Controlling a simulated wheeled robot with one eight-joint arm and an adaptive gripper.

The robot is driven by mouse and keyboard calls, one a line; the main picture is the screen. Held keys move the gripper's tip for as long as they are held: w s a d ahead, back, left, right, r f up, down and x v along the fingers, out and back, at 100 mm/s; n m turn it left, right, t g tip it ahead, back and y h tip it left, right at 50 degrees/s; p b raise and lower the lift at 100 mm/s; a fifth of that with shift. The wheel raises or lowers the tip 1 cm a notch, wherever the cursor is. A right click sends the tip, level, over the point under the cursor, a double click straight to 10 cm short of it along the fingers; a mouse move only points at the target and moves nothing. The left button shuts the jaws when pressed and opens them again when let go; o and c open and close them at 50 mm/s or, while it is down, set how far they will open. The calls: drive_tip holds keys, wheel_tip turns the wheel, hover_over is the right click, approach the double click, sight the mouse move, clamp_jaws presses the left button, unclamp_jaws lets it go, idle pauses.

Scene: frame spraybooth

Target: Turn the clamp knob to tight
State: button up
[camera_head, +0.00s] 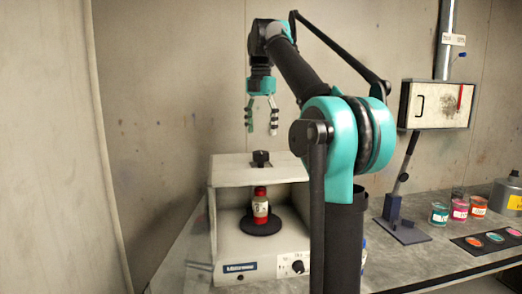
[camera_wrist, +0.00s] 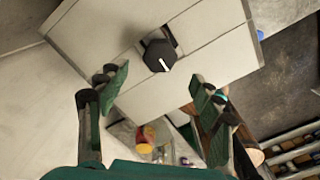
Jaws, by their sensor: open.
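A black knob (camera_head: 261,158) stands on the white top of a small open-fronted booth (camera_head: 220,235). In the wrist view the knob (camera_wrist: 159,55) is dark and faceted, with a white pointer line, beside a dark slot in the white top. The wrist view shows no tight marking that I can read. My gripper (camera_head: 262,130) hangs pointing down above the knob, clear of it. Its fingers are spread and empty in the wrist view (camera_wrist: 156,85), with the knob beyond the fingertips. A second black knob (camera_head: 298,267) sits on the booth's front panel.
A red-capped bottle (camera_head: 260,206) stands on a dark round turntable (camera_head: 261,227) inside the booth. On the bench (camera_head: 418,262) at right are a stand (camera_head: 403,229), several paint jars (camera_head: 460,209), a dark palette (camera_head: 487,241) and a grey canister (camera_head: 506,194). Space around the top knob looks clear.

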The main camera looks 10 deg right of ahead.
sight(261, 152)
wheel_tip(261, 152, down, 7)
drive_tip(key=shift+f, duration=0.2)
idle(0.3)
